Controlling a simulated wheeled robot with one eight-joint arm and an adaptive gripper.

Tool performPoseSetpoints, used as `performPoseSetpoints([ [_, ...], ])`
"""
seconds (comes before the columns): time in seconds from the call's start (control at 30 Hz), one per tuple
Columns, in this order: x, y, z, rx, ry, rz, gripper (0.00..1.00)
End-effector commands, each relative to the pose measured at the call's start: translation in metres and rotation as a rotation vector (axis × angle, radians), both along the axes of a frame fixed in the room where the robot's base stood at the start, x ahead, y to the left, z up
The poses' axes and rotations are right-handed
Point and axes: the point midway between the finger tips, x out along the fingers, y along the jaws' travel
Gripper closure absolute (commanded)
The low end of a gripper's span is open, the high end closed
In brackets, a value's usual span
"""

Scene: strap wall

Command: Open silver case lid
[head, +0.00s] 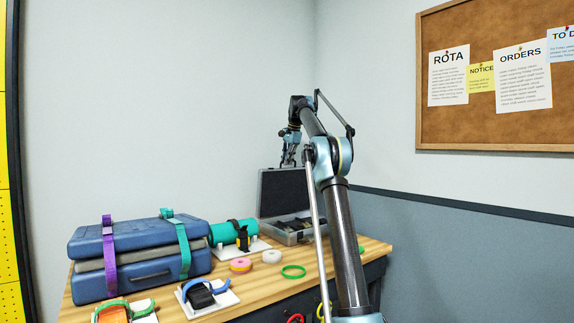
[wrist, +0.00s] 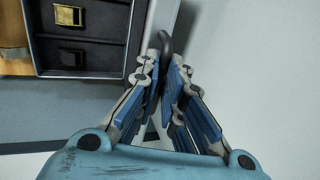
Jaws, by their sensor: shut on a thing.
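The silver case (head: 300,239) stands at the back right of the wooden table, with dark compartments inside. Its lid (head: 282,191) is raised and stands roughly upright at the back, dark inner face showing. My gripper (head: 289,160) is at the lid's top edge. In the wrist view my gripper (wrist: 165,65) is shut on a dark curved handle (wrist: 166,40) beside the lid's pale edge. The open case interior shows there at upper left, with a brass buckle (wrist: 70,15) and a black buckle (wrist: 70,58) in compartments.
A blue case (head: 150,274) with purple and teal straps fills the table's left. A teal roll (head: 226,233) stands near the silver case. Tape rolls, a green ring (head: 293,272) and strap boards lie in front. Walls close in behind; a corkboard (head: 490,120) hangs at right.

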Motion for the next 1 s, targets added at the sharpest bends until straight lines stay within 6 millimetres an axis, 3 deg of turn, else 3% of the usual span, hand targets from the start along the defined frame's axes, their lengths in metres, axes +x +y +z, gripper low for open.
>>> performPoseSetpoints([
  [0.43, 0.002, 0.009, 0.0, -0.009, -0.007, 0.008, 1.0],
  [0.5, 0.001, 0.011, 0.0, -0.008, -0.007, 0.009, 0.8],
  [0.57, 0.001, 0.013, 0.0, -0.007, -0.006, 0.011, 0.72],
  [1.0, -0.001, 0.017, 0.005, -0.005, -0.004, 0.016, 0.72],
])
